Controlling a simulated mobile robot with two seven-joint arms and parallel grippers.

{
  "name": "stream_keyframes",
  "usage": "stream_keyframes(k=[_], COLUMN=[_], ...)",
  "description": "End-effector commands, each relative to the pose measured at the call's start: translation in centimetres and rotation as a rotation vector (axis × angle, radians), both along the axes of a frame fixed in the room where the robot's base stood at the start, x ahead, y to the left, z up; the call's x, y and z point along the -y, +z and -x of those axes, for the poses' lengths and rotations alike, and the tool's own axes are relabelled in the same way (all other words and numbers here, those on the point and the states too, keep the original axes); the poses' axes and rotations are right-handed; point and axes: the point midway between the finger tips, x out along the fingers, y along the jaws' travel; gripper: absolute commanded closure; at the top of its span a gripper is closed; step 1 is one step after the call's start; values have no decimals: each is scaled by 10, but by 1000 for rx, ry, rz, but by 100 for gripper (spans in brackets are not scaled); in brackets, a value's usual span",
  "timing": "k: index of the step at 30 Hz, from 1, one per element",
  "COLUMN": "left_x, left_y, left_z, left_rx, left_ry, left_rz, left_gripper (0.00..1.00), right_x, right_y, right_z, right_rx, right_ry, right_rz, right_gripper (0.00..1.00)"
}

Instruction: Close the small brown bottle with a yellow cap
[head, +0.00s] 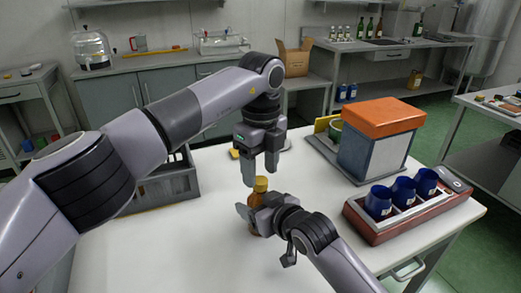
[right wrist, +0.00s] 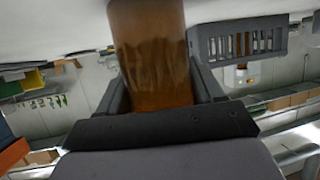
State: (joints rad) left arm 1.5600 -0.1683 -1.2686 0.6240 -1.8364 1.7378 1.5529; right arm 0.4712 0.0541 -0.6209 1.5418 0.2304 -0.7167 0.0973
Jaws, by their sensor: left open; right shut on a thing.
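The small brown bottle (head: 253,228) stands upright near the front of the white table, partly hidden by my right gripper. My right gripper (head: 254,214) is shut on its body. In the right wrist view the brown bottle (right wrist: 152,60) fills the space between the two fingers. My left gripper (head: 260,177) points down just above the cap. Its fingers are apart, with the fingertips close to the cap's height.
A red tray (head: 385,227) with blue cups stands at the right. Behind it is a grey box with an orange lid (head: 378,118). A grey crate (head: 165,188) is at the left behind my left arm. A yellow item (head: 235,153) lies behind my left gripper. The front left table is clear.

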Motion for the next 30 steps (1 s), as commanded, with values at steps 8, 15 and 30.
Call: stream_keyframes(k=[8,15,30], left_x=[-1,-1,-1], left_y=[-22,-22,-22], left_z=[-1,-1,-1], left_rx=[1,1,2], left_ry=[1,1,-67], left_rz=[-1,0,-1], left_gripper=[44,44,100], right_x=[0,0,0], right_y=[2,2,2], right_z=[0,0,0], right_rx=[4,4,5], right_ry=[0,0,0], right_rz=[-3,-3,-2], right_gripper=[100,100,100])
